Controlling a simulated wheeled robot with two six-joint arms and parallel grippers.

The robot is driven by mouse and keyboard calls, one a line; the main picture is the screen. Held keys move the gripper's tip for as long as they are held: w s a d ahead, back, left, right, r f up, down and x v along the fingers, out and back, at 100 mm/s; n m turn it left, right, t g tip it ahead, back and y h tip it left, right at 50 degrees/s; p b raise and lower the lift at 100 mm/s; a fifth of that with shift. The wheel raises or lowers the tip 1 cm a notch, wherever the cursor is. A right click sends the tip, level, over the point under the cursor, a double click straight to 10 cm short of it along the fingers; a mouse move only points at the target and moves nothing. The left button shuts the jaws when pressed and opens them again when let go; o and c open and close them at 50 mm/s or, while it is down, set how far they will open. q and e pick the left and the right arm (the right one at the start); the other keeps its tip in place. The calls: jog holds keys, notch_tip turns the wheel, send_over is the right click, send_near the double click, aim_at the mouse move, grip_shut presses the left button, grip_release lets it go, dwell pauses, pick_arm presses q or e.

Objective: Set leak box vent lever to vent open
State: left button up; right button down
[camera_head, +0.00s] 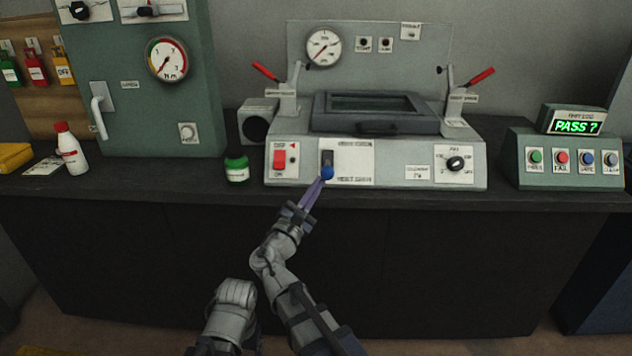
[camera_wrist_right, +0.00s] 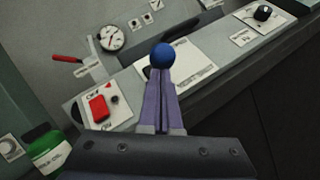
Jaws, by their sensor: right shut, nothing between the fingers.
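The leak box (camera_head: 400,175) stands on the bench, grey with a sloped front panel. Its vent lever has a blue ball knob (camera_head: 327,172) at the low end of a dark slot (camera_head: 327,157), beside a white label plate (camera_head: 352,160). The blue knob (camera_wrist_right: 162,55) also shows in the right wrist view, just beyond the fingertips. My right gripper (camera_head: 318,184) is shut, its purple fingers together and their tips at the knob from below. Whether they touch it I cannot tell. In the right wrist view the shut fingers (camera_wrist_right: 165,80) point at the knob. My left gripper cannot be made out.
A red rocker switch (camera_head: 279,160) is left of the lever and a black rotary knob (camera_head: 455,163) is right. Red-handled clamps (camera_head: 265,72) flank the lid (camera_head: 375,112). A green-capped jar (camera_head: 237,168) stands close left. A button box (camera_head: 570,160) reads PASS ?.

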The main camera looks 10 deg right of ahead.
jog(key=w+r+n+g+y+p, duration=0.1)
jog(key=r+g+y+p, duration=0.1)
jog(key=p, duration=0.9)
jog(key=w+d+r+n+g+y+p, duration=0.1)
jog(key=w+r+n+g+y+p, duration=0.1)
jog(key=r+p, duration=0.5)
jog(key=g+y+p, duration=0.1)
jog(key=g+p, duration=0.1)
jog(key=p, duration=0.2)
jog(key=shift+w+r+n+p, duration=0.25)
jog(key=shift+w+n+p, duration=0.05)
jog(key=shift+p, duration=0.05)
jog(key=shift+r, duration=0.1)
jog(key=shift+r+p, duration=0.7)
jog(key=shift+p, duration=0.1)
